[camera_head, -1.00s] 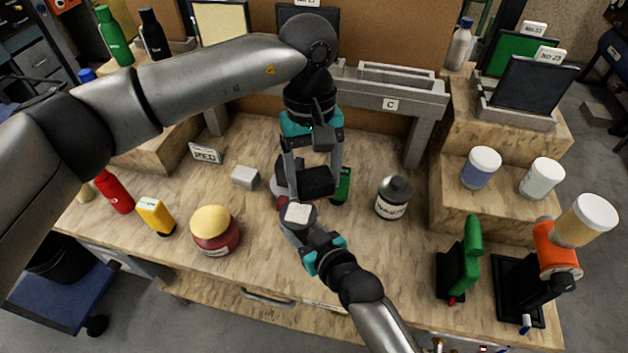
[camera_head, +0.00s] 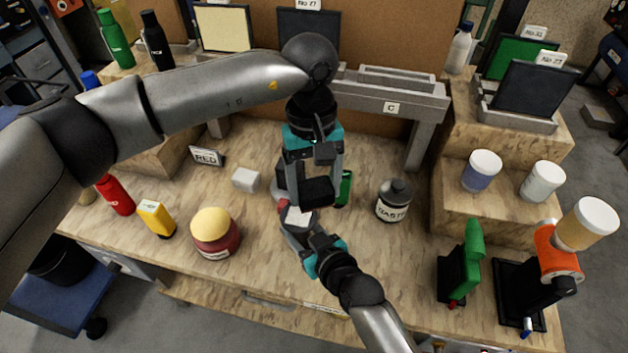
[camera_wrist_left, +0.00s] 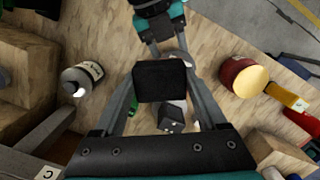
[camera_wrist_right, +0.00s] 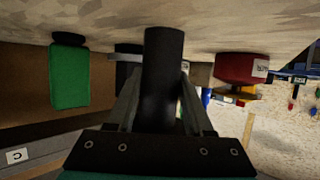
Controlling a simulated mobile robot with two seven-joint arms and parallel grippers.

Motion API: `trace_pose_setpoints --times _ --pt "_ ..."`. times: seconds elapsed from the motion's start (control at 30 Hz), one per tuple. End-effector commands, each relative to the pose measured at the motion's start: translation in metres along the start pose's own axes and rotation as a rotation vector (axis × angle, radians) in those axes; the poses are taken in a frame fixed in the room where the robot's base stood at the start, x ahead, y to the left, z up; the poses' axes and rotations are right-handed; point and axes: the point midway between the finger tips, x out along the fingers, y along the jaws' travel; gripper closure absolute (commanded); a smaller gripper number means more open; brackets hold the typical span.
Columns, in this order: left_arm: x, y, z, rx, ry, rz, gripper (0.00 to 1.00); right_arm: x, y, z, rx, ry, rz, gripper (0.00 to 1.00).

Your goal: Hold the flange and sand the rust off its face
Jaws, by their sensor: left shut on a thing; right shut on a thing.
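My left gripper (camera_head: 314,190) comes down from the top of the head view. It is shut on a black block (camera_wrist_left: 160,81), which fills the space between its fingers in the left wrist view. My right gripper (camera_head: 298,218) comes up from below, its tip close to the black block. In the right wrist view it is shut on a dark cylindrical piece (camera_wrist_right: 163,75). A small pale square face (camera_head: 297,215) shows at its tip. I cannot make out the flange's rusty face; the grippers and block may hide it. Whether block and held piece touch is unclear.
A red jar with a yellow lid (camera_head: 214,234), a yellow bottle (camera_head: 156,218) and a grey cube (camera_head: 245,179) stand left. A dark WASTE bottle (camera_head: 393,203) stands right of the grippers. A grey rack (camera_head: 418,103) crosses behind.

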Motion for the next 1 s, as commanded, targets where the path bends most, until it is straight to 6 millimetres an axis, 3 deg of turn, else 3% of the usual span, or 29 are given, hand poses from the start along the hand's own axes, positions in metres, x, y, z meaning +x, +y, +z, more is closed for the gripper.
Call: trace_pose_setpoints --times 0.63,0.7,1.0 --pt "0.064 0.0 -0.007 -0.001 -0.004 -0.001 0.78 0.0 0.0 0.001 0.0 -0.002 0.0 1.0" --pt "0.057 -0.008 -0.012 -0.002 0.001 0.0 0.78 0.0 0.0 0.001 0.0 -0.002 0.0 1.0" --pt "0.061 -0.032 -0.025 -0.002 -0.001 -0.001 0.78 0.0 0.0 0.001 0.0 -0.001 0.0 1.0"
